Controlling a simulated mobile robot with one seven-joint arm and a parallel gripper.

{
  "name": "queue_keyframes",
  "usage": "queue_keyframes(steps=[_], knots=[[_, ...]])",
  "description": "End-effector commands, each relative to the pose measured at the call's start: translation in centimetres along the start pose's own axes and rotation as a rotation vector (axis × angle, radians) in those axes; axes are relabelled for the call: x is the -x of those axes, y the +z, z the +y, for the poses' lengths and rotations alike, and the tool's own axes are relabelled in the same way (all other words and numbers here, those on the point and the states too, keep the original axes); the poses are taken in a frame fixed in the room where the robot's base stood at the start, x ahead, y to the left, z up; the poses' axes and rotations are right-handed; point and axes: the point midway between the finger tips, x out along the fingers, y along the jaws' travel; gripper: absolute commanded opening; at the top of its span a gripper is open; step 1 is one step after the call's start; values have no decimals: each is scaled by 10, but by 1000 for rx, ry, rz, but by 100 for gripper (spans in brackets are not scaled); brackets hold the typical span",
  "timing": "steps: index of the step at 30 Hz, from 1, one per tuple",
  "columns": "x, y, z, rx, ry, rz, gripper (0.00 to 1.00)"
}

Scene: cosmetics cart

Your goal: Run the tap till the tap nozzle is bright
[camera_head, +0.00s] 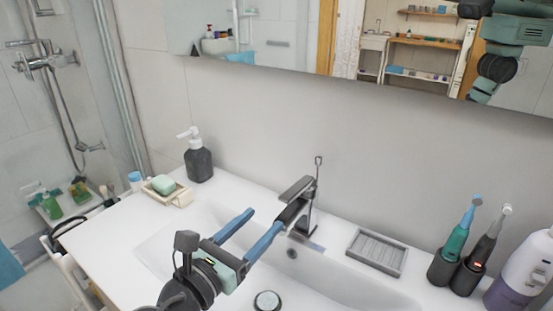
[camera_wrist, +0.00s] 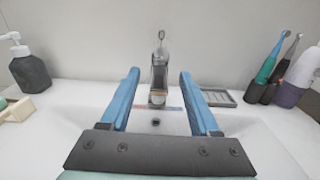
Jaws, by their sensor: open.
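The grey metal tap (camera_head: 309,215) stands at the back of the white sink, with a thin rod with a ring rising behind it. It also shows in the wrist view (camera_wrist: 159,72), centred beyond my fingers. The tap nozzle (camera_wrist: 157,97) faces me, with a pale, brownish tint at its lower end. No running water shows. My gripper (camera_head: 266,219) is open and empty over the basin, its two blue fingers pointing at the tap. In the wrist view, the fingers (camera_wrist: 160,73) frame the tap on both sides. I cannot tell whether the right finger touches it.
A dark soap dispenser (camera_head: 199,161) and a soap dish (camera_head: 180,198) with green soap stand left. A grey ribbed tray (camera_head: 376,252), toothbrushes in dark cups (camera_head: 456,273) and a purple-white bottle (camera_head: 519,275) are right. A mirror (camera_head: 290,40) hangs above. A round drain plug (camera_head: 267,301) lies in the basin.

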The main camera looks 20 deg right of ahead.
Motion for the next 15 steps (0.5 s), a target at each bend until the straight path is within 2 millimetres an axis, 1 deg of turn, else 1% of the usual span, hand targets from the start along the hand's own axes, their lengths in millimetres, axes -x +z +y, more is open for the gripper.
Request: queue_keyframes(steps=[2, 5, 8, 15], knots=[[-2, 1, -1, 25, -7, -3, 62], [-12, 0, -1, 27, -9, -4, 62], [-28, 0, -2, 24, -10, -3, 62], [-80, 0, -2, 22, -9, -2, 62]])
